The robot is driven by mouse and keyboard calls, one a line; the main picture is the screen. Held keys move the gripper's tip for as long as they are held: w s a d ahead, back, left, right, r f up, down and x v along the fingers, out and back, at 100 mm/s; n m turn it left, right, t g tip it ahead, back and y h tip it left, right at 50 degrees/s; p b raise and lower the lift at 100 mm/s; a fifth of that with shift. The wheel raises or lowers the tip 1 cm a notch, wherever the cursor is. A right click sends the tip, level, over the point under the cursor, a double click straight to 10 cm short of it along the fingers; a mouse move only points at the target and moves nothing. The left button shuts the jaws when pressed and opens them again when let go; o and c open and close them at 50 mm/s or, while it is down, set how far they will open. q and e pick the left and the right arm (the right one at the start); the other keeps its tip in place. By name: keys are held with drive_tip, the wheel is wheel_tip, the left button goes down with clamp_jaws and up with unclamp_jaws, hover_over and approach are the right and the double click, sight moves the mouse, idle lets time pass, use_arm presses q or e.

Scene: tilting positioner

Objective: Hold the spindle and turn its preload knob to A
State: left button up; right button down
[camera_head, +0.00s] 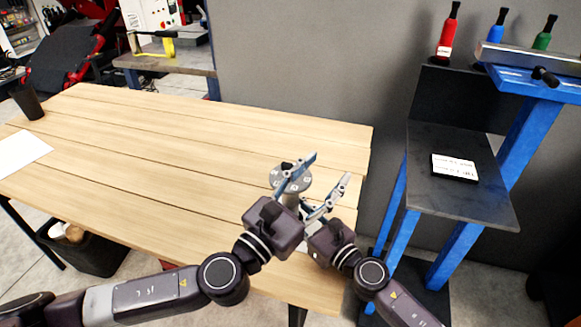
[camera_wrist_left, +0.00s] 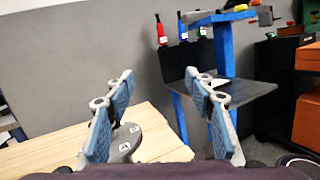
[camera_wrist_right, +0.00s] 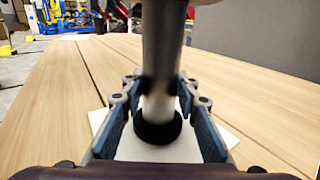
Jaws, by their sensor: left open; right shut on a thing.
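The spindle shows in the head view as a grey post (camera_head: 292,199) topped by a round grey disc (camera_head: 298,184) with white letter tags. A small dark knob (camera_head: 287,166) stands on the disc; its pointing is too small to read. My right gripper (camera_wrist_right: 160,88) is shut on the post (camera_wrist_right: 162,45), above a black collar (camera_wrist_right: 158,128). My left gripper (camera_head: 329,166) is open and empty, with one finger across the disc and the other right of it. In the left wrist view, the disc (camera_wrist_left: 148,143) with an A tag lies partly behind the left finger; the knob is mostly hidden.
The wooden table (camera_head: 180,160) is largely clear to the left. A white sheet or plate (camera_wrist_right: 180,149) lies under the spindle. A blue-framed stand (camera_head: 460,205) with a dark shelf and a labelled black box (camera_head: 455,167) is at the right. A black cup (camera_head: 27,102) stands far left.

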sight(290, 168)
use_arm(q)
drive_tip(key=s+a+f+n+t+y, duration=0.1)
drive_tip(key=s+a+f+n+y, duration=0.15)
drive_tip(key=a+y, duration=0.2)
drive_tip(key=s+a+f+n+t+y, duration=0.1)
drive_tip(key=a+f+n+y, duration=0.15)
drive_tip(key=a+n, duration=0.2)
drive_tip(key=shift+m, duration=0.3)
drive_tip(key=x, duration=0.7)
drive_tip(key=a+x, duration=0.1)
drive_tip(key=x, duration=0.3)
drive_tip(key=shift+w+d, duration=0.1)
drive_tip(key=shift+w, duration=0.2)
drive_tip(key=shift+c, duration=0.3)
drive_tip(key=c, duration=1.1)
drive_tip(key=shift+c, duration=0.2)
